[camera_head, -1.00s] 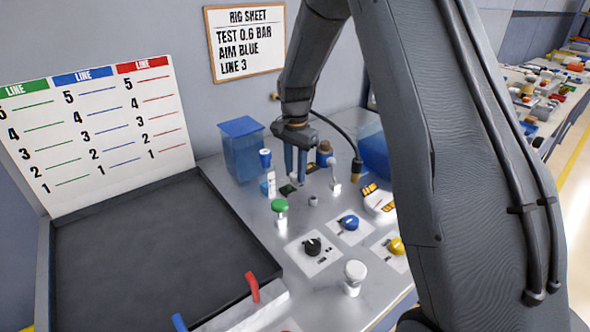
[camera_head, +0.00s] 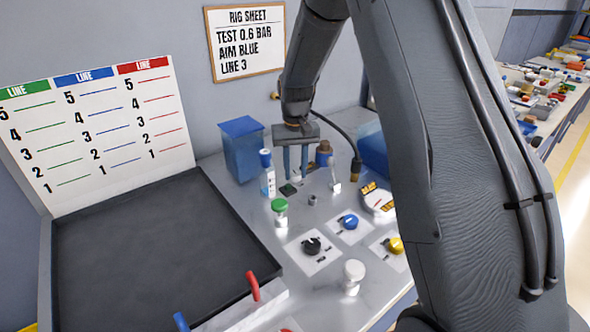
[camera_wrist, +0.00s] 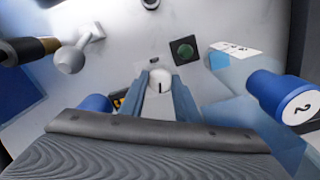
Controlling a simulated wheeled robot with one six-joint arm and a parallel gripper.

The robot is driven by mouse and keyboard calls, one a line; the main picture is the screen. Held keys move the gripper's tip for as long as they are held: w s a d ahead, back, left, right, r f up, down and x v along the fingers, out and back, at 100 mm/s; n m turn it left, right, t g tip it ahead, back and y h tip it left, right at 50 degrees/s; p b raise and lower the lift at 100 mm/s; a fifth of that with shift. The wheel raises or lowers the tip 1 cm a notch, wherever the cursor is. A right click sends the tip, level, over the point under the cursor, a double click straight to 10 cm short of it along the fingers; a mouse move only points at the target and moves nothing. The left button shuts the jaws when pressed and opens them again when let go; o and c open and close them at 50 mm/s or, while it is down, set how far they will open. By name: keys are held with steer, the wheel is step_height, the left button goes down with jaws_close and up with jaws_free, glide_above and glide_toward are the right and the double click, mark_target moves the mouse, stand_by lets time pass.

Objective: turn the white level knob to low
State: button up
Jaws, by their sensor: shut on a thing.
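The white knob (camera_wrist: 160,80) shows in the wrist view, upright on the panel with a dark line on its top running toward the bottom of the picture. My gripper (camera_wrist: 160,83) is shut on it, one blue-grey finger on each side. The knob is hard to make out there between the fingers. A small dark label (camera_wrist: 154,66) lies beside the knob; its words are too small to read.
A blue-capped bottle (camera_head: 266,172) stands close to the left of my gripper. A white lever (camera_head: 335,178) is close on the right. A blue bin (camera_head: 241,152) stands behind left.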

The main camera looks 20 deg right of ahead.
mark_target(296, 174)
steer(key=shift+n, duration=1.1)
steer(key=o, duration=1)
steer(key=shift+o, duration=0.2)
steer(key=shift+r, duration=0.1)
step_height(296, 174, up, 8)
steer(key=shift+f+b, duration=0.2)
steer(key=shift+b, duration=0.75)
